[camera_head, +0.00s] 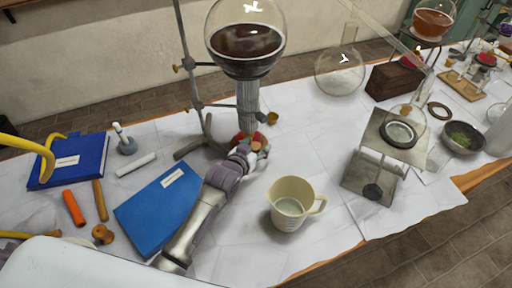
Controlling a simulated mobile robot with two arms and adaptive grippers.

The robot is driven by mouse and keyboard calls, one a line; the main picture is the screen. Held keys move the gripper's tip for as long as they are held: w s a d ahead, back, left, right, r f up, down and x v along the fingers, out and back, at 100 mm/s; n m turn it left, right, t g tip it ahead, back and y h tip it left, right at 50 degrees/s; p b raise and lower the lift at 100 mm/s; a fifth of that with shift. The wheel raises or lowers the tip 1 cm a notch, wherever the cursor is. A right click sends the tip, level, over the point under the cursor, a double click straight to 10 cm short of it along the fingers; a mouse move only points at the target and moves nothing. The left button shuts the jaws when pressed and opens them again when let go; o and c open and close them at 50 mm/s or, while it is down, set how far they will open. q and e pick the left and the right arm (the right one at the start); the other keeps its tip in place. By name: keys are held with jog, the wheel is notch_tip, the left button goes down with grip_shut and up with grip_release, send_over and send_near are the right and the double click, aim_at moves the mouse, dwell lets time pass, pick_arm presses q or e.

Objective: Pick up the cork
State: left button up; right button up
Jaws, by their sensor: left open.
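My left gripper (257,152) reaches in from the lower left, over the white-covered table, to the foot of the burner under the large flask. It is open. A small brown piece that looks like the cork (256,146) shows at its fingertips; whether the fingers touch it I cannot tell. The gripper and wrist hide part of the area around it. My right gripper is not in view.
The burner (248,105) with a red base stands just behind the gripper, below the flask of dark liquid (246,45) and beside a metal stand (190,75). A beige measuring jug (290,208) stands to the right. A blue folder (150,212) lies left of my arm.

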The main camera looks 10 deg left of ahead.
pick_arm(q)
jog(key=c, duration=0.8)
jog(key=shift+c, duration=0.3)
jog(key=shift+r, duration=0.2)
